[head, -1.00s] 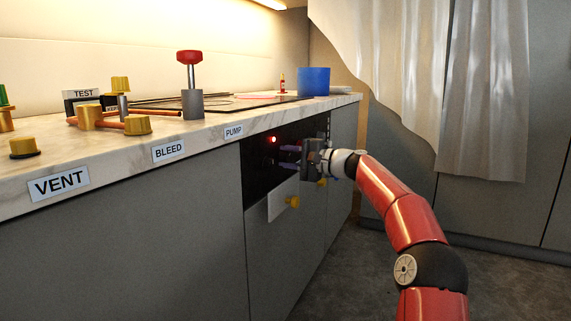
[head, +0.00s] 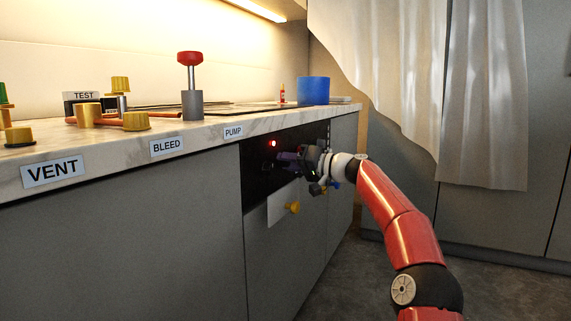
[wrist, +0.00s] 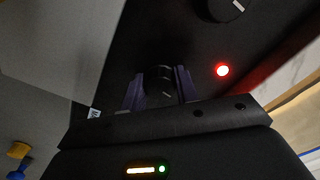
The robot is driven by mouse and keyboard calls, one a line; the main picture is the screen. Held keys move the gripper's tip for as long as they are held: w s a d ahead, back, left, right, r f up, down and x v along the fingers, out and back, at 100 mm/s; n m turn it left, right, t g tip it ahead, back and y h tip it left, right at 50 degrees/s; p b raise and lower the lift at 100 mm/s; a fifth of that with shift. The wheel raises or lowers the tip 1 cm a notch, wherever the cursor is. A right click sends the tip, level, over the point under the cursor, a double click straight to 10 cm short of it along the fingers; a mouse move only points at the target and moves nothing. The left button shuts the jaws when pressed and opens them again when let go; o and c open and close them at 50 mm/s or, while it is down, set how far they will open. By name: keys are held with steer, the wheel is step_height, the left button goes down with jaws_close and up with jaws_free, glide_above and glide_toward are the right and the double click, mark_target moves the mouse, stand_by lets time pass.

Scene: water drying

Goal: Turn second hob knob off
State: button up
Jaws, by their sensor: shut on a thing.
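The black hob control panel (head: 262,182) is on the cabinet front below the worktop. In the wrist view a black knob (wrist: 159,80) on the panel sits between the two purple fingers of my gripper (wrist: 160,92), which is shut on it. Another black knob (wrist: 236,8) with a white mark shows at the top of the wrist view, apart from my gripper. A red light (wrist: 222,71) glows on the panel and also shows in the head view (head: 273,143). My gripper (head: 288,158) covers the held knob in the head view.
A white plate with a yellow knob (head: 292,208) is below the panel. On the worktop stand a red-topped plunger (head: 190,58), a blue container (head: 313,91) and yellow-capped pipework (head: 136,121). Curtains hang at the right; the floor there is clear.

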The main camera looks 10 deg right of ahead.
steer(key=shift+f+n, duration=0.1)
steer(key=shift+n, duration=0.9)
steer(key=o, duration=1)
steer(key=v, duration=0.7)
steer(key=shift+s+d, duration=0.25)
steer(key=shift+d, duration=0.1)
